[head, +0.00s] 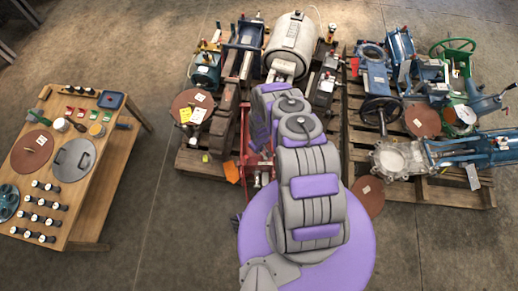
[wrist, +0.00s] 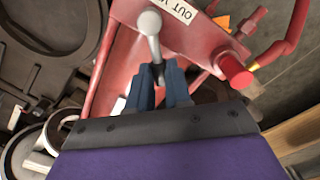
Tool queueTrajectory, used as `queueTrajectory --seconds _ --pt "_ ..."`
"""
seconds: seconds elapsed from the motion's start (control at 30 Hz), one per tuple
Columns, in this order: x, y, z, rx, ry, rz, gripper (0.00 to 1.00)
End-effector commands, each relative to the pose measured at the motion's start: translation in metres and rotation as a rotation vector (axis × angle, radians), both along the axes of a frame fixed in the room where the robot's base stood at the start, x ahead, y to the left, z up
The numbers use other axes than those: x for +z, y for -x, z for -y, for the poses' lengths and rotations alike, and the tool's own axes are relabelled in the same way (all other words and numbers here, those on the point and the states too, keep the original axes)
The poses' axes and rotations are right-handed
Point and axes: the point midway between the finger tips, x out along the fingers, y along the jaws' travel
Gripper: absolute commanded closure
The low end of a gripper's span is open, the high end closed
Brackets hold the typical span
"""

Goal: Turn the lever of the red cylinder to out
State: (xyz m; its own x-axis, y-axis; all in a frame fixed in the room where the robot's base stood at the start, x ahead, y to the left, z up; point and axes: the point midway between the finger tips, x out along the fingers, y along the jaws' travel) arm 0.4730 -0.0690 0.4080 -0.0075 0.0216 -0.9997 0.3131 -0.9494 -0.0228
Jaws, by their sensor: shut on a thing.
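The red cylinder (wrist: 198,40) fills the upper middle of the wrist view, with a white label reading "OUT" on it. Its lever (wrist: 151,32), a light grey rod with a rounded end, is between the blue-grey fingers of my gripper (wrist: 160,80). My gripper is shut on the lever. In the head view, part of the red cylinder (head: 246,165) shows on the front of the left pallet, left of my arm. My arm hides the rest of it, my gripper and the lever there.
A red knob (wrist: 235,72) and a red hose with a yellow fitting lie right of the lever. Machine parts crowd the left pallet (head: 188,160) and the right pallet (head: 455,190). A wooden table (head: 100,200) with discs and small parts stands at the left, with bare floor between.

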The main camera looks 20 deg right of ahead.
Motion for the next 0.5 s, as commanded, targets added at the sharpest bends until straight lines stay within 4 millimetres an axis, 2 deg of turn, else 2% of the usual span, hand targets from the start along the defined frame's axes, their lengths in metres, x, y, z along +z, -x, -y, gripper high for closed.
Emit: queueTrajectory --seconds 0.23,0.27,0.5 --pt "-0.0001 -0.0001 -0.0004 0.003 0.0 0.0 1.0" --pt "-0.0001 -0.0001 -0.0004 0.003 0.0 0.0 0.79" --pt "0.0 0.0 -0.0004 0.001 0.0 0.0 0.56"
